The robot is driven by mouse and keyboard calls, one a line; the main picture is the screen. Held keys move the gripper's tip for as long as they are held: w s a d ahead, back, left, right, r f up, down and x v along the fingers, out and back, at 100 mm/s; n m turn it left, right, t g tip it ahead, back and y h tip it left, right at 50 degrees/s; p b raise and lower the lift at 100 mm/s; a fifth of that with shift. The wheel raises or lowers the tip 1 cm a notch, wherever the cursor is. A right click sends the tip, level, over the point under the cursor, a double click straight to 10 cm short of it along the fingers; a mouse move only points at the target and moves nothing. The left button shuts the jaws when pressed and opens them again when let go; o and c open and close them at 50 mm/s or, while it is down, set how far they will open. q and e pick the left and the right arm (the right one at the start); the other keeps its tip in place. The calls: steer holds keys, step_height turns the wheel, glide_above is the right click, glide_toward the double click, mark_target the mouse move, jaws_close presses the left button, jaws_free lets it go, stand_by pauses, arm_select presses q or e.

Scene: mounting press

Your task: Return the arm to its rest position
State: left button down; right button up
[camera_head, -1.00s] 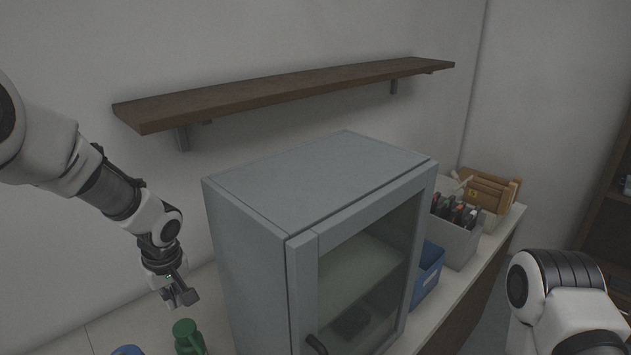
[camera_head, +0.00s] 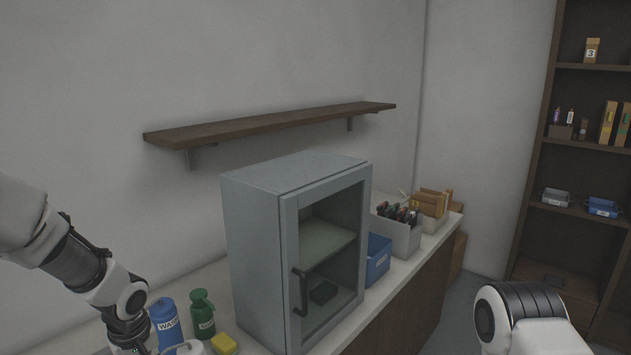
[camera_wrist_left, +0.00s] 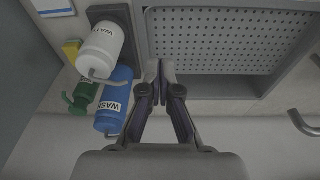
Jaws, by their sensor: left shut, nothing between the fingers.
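My left arm comes in from the left in the head view, and its gripper is cut off at the bottom edge there. In the left wrist view my left gripper (camera_wrist_left: 160,72) is shut with nothing between its fingertips. It hangs above the counter, beside a white wash bottle (camera_wrist_left: 101,50) and a blue wash bottle (camera_wrist_left: 113,98) and near a perforated tray (camera_wrist_left: 225,38). My right arm shows at the lower right of the head view, but its gripper is out of view.
A grey glass-doored cabinet (camera_head: 253,245) stands on the counter. A green bottle (camera_head: 203,315), blue bottle (camera_head: 165,326) and yellow sponge (camera_head: 224,344) are left of it. A blue bin (camera_head: 377,262) and grey bin (camera_head: 406,240) are right. A wall shelf (camera_head: 270,124) hangs above.

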arm_select(q)
steer(key=d+f+m+h, duration=0.1)
steer(key=d+f+m, duration=0.15)
steer(key=f, duration=0.75)
steer(key=s+d+f+m+g, duration=0.1)
steer(key=s+d+f+m, duration=0.1)
steer(key=s+f, duration=0.45)
steer(key=s+d+f+m, duration=0.15)
steer(key=s+f, duration=0.25)
steer(key=s, duration=0.6)
steer(key=s+d+f+m+g, duration=0.1)
steer(key=s+f+m, duration=0.1)
steer(key=s+f, duration=0.45)
steer(key=shift+m, duration=0.3)
steer(key=f+b, duration=0.1)
steer(key=b, duration=0.1)
steer(key=s+f+b, duration=0.1)
steer(key=f+b, duration=0.2)
steer(key=b, duration=0.1)
steer(key=shift+s+f, duration=0.25)
steer(key=shift+s, duration=0.05)
arm_select(e)
step_height(320, 180, down, 7)
steer(key=w, duration=0.2)
steer(key=shift+r, duration=0.2)
arm_select(q)
steer(key=shift+s, duration=0.1)
arm_select(e)
steer(key=shift+s, duration=0.1)
